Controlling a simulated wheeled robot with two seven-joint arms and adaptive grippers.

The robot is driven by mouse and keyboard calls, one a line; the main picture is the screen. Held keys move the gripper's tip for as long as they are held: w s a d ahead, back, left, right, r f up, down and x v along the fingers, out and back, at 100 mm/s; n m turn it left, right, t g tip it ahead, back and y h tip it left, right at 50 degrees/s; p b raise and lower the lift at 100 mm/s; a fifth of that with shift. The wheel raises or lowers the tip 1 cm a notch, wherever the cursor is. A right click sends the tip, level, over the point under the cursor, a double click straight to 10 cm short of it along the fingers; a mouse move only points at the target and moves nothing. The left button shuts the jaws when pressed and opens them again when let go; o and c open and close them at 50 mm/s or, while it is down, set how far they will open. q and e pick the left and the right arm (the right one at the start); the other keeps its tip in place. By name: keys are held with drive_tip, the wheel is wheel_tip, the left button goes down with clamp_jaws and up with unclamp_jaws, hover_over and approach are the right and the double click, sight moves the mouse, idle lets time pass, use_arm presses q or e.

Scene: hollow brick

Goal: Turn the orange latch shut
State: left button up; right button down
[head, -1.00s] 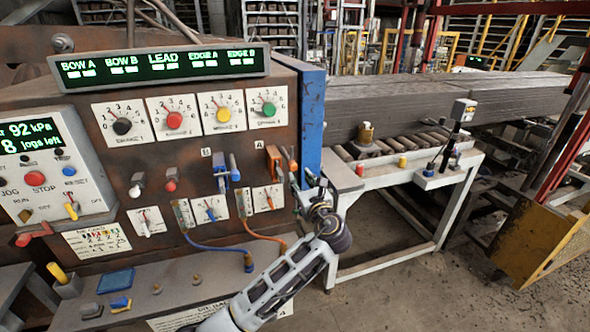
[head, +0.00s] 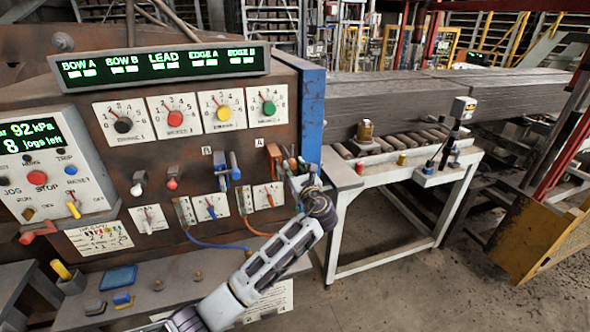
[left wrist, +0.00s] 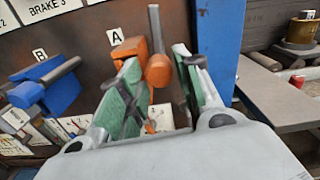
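The orange latch (head: 274,157) is on the rusty panel under label A, close to the blue post. In the left wrist view the latch (left wrist: 130,48) shows its orange body, a grey bar standing up beside it and a rounded orange knob (left wrist: 159,71). My left gripper (head: 298,176) is at the latch's right side in the head view. In the left wrist view the gripper (left wrist: 157,62) is open, its green-padded fingers on either side of the knob with a gap visible to the right. Contact at the left finger cannot be told. My right gripper is not in view.
A blue latch (head: 227,168) under label B sits to the left. The blue post (head: 311,115) stands right of the orange latch. Small gauges (head: 267,196) and an orange hose (head: 258,229) lie below. A roller table (head: 400,165) stands to the right.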

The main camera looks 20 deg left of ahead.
use_arm(q)
drive_tip(key=c, duration=0.6)
